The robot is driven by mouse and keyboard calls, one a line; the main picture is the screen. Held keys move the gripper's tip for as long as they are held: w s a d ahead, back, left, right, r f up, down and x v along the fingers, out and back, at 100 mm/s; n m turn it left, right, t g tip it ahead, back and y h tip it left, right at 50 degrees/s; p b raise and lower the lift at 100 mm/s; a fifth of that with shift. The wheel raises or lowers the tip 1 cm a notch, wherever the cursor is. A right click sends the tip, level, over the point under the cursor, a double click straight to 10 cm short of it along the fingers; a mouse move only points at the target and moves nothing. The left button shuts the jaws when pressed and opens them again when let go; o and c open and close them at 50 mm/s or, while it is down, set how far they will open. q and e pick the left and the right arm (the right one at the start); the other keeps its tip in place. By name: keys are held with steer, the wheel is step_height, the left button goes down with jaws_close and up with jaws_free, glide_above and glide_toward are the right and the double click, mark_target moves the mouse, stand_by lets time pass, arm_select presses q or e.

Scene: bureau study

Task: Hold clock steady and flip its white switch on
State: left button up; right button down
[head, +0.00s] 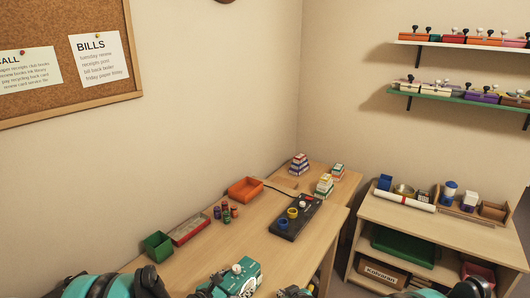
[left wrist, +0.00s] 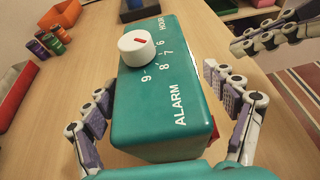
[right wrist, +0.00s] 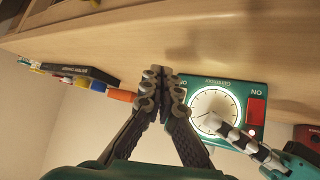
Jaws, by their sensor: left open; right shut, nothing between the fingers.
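The clock (head: 236,279) is a teal box with a white knob on top; its top also shows in the left wrist view (left wrist: 150,95). My left gripper (left wrist: 165,112) is open around it, a finger on each side. In the right wrist view the clock's white dial (right wrist: 208,108) appears upside down, with a red switch (right wrist: 257,111) marked ON to its right. Another label beyond the dial is partly covered by my right gripper (right wrist: 162,92). A white switch cannot be made out. My right gripper is shut and empty in front of the clock, also in the head view (head: 295,292).
A black panel (head: 296,218) with coloured knobs lies further back on the desk. An orange tray (head: 245,189), small coloured cans (head: 226,213), a red box (head: 190,228) and a green box (head: 157,246) stand along the wall side. Bare desk lies between.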

arm_select(q)
steer(key=shift+a, duration=0.1)
